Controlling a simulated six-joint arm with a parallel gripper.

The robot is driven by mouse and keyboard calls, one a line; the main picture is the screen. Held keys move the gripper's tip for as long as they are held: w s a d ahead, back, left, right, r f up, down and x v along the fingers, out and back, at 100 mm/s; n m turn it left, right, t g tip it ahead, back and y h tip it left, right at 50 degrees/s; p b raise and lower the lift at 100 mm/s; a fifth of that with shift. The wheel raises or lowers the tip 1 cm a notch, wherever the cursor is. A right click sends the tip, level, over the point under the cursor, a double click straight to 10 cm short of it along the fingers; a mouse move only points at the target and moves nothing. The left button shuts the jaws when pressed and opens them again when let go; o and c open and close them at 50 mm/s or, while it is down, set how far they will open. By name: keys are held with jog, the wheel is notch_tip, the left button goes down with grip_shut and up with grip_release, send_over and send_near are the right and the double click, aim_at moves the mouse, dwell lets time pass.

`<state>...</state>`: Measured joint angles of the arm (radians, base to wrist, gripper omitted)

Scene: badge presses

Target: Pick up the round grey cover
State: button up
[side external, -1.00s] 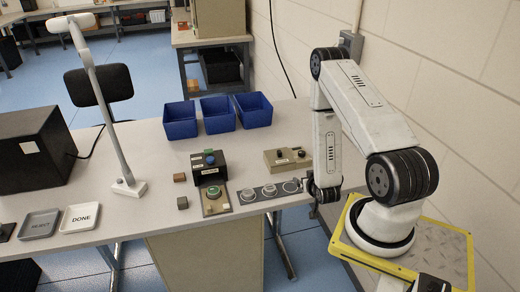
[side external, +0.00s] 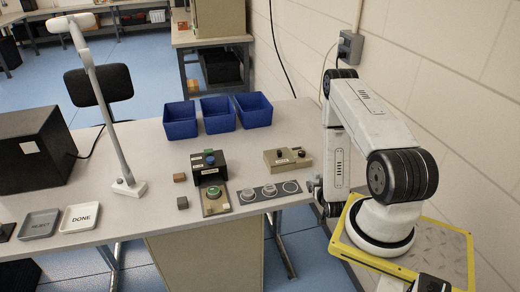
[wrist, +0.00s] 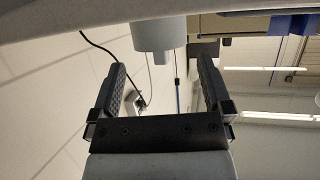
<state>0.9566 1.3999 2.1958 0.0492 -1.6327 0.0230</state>
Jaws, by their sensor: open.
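A grey strip (side external: 257,196) lies near the front edge of the table in the side view, just right of the middle press. It bears several round grey pieces; a round grey cover (side external: 269,190) sits in its middle, with similar round shapes to its left and right. The view is too small to tell rings from covers. My gripper (wrist: 160,68) is open in the wrist view, with nothing seen between its jaws. In the side view it is partly hidden by my arm, right of the strip and apart from it. The strip is not seen in the wrist view.
A black press (side external: 209,168) with a green round piece (side external: 213,192) stands left of the strip. A beige control box (side external: 287,159) stands behind it. Three blue bins (side external: 218,115) stand at the back. A lamp (side external: 128,187) and two trays (side external: 80,219) stand left. A wall (side external: 440,85) is close on the right.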

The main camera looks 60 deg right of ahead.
aim_at(317, 181)
jog(key=shift+w+d+f, duration=0.1)
jog(key=shift+d, duration=0.05)
jog(key=shift+x, duration=2.45)
jog(key=shift+f, duration=0.1)
jog(key=c, duration=0.9)
